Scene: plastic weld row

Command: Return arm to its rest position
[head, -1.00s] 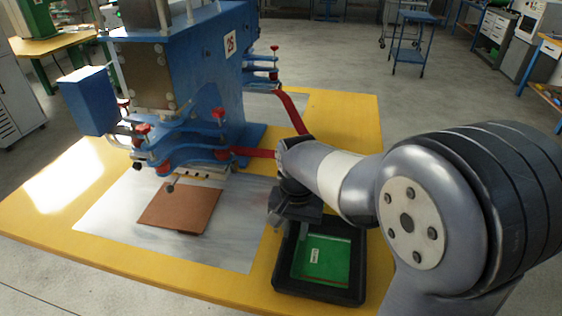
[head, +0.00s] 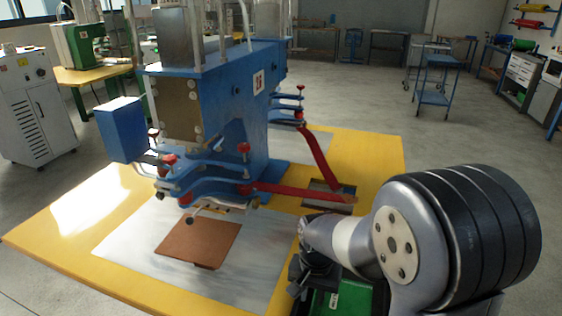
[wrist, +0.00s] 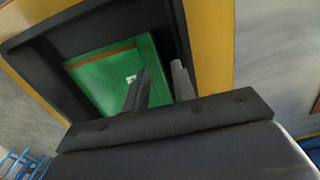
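My gripper (head: 310,282) is above the black tray at the lower right of the head view, partly hidden behind my arm. In the wrist view its two fingers (wrist: 160,70) stand apart with nothing between them. Below them the black tray (wrist: 40,50) holds a green flat piece (wrist: 95,78) with a small white label and a brown strip along one edge. The green piece also shows in the head view (head: 322,302), cut by the lower edge. I cannot tell the exact height of my fingers above it.
A blue press (head: 225,110) with red levers stands on the yellow table (head: 60,235). A brown sheet (head: 198,242) lies on the metal plate (head: 125,248) in front of it. A blue cart (head: 435,85) stands farther back. Open floor lies right of the table.

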